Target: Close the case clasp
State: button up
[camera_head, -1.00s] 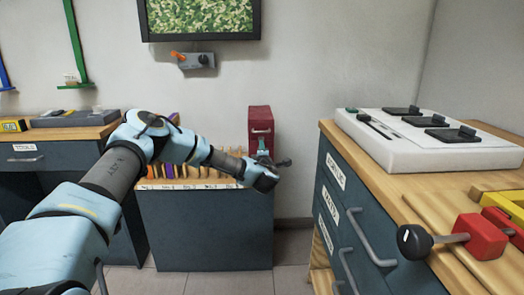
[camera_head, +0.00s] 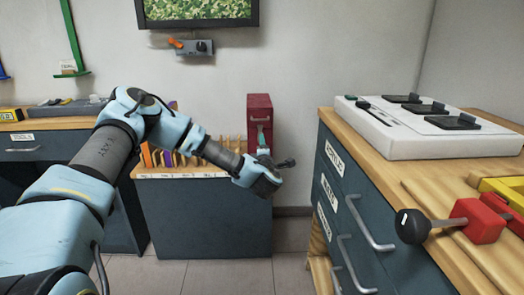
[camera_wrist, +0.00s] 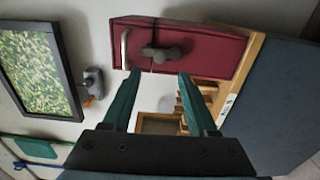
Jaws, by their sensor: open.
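The dark red case (camera_head: 259,106) stands upright at the right end of the low blue cabinet against the back wall. In the wrist view the case (camera_wrist: 212,45) fills the top middle, with a pale handle (camera_wrist: 125,48) and a grey clasp (camera_wrist: 168,54) on its face. Whether the clasp is latched I cannot tell. My gripper (camera_head: 262,137) is in front of the case's lower part. In the wrist view my gripper (camera_wrist: 158,76) has its two teal fingers spread, empty, pointing at the case, with the clasp ahead between the tips and apart from them.
A row of upright colourful items (camera_head: 180,158) stands on the low cabinet (camera_head: 205,220), left of the case. A wooden-topped drawer bench (camera_head: 345,118) with a white panel (camera_head: 400,140) and a red block with a black knob (camera_head: 470,221) is at right. Floor between is clear.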

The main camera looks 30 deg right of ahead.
jog(key=shift+v, duration=1.15)
